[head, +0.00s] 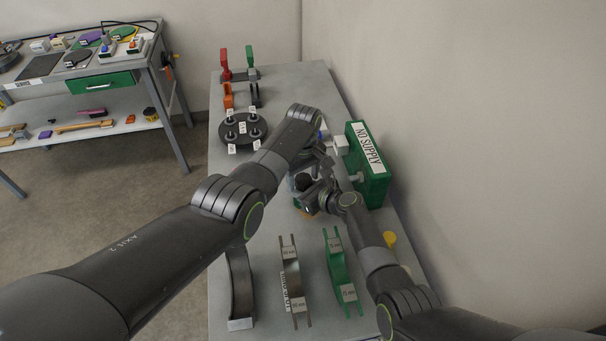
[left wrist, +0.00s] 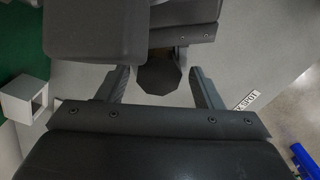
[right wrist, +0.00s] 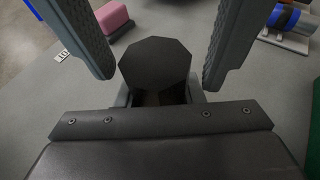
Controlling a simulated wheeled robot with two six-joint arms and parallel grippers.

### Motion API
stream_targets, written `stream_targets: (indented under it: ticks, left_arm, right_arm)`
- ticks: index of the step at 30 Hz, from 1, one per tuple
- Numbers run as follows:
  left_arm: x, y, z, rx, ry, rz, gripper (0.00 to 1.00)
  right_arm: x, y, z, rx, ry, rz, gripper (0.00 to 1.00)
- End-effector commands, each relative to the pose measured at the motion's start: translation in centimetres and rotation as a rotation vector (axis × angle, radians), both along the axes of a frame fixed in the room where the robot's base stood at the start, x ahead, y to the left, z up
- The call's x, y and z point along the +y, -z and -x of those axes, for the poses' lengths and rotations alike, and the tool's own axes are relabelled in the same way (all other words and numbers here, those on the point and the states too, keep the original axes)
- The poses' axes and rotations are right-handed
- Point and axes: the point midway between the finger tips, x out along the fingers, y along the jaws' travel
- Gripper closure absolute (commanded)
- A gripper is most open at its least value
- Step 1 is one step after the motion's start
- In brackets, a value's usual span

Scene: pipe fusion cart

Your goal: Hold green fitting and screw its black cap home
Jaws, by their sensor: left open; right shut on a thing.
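The black cap (right wrist: 155,62), octagonal from above, shows in the right wrist view, in the left wrist view (left wrist: 158,76) and in the head view (head: 304,182). My left gripper (left wrist: 162,82) is open, its fingers on either side of the cap with gaps visible. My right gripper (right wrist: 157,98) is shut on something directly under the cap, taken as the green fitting. The fitting itself is hidden by the cap and grippers, so how far the cap is seated cannot be seen. In the head view both wrists meet over the middle of the cart.
A green supply box (head: 368,165) stands at the right edge by the wall. A black round plate (head: 243,129) with several labelled posts lies behind to the left. Curved shells (head: 338,270) lie in front. A side bench (head: 85,65) stands far left.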

Motion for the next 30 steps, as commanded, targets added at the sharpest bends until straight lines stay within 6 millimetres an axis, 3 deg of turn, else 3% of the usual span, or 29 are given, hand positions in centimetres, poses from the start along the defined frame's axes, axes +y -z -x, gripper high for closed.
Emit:
stream_targets:
  ticks: [2, 12, 13, 17, 26, 30]
  left_arm:
    - [0.0, 0.0, 0.0, 0.0, 0.0, 0.0, 0.41]
    - [0.0, 0.0, 0.0, 0.001, 0.0, -0.001, 0.85]
    - [0.0, 0.0, 0.0, 0.001, 0.0, -0.001, 0.54]
    - [0.0, 0.0, 0.0, 0.001, 0.0, -0.001, 0.37]
    - [0.0, -0.2, 0.0, -0.001, 0.0, 0.0, 0.36]
    - [-0.1, -1.8, -0.1, -0.004, 0.0, 0.002, 0.36]
  right_arm:
    - [0.0, 0.0, 0.0, 0.0, 0.0, 0.0, 1.0]
    - [0.0, 0.0, 0.0, 0.0, 0.001, 0.0, 1.0]
    - [0.0, 0.0, 0.0, 0.0, 0.001, 0.0, 1.0]
    - [0.0, 0.0, 0.0, 0.0, 0.001, 0.0, 1.0]
    - [0.0, 0.0, 0.0, 0.0, 0.0, 0.0, 1.0]
    - [0.0, 0.0, 0.0, 0.0, 0.0, 0.0, 1.0]
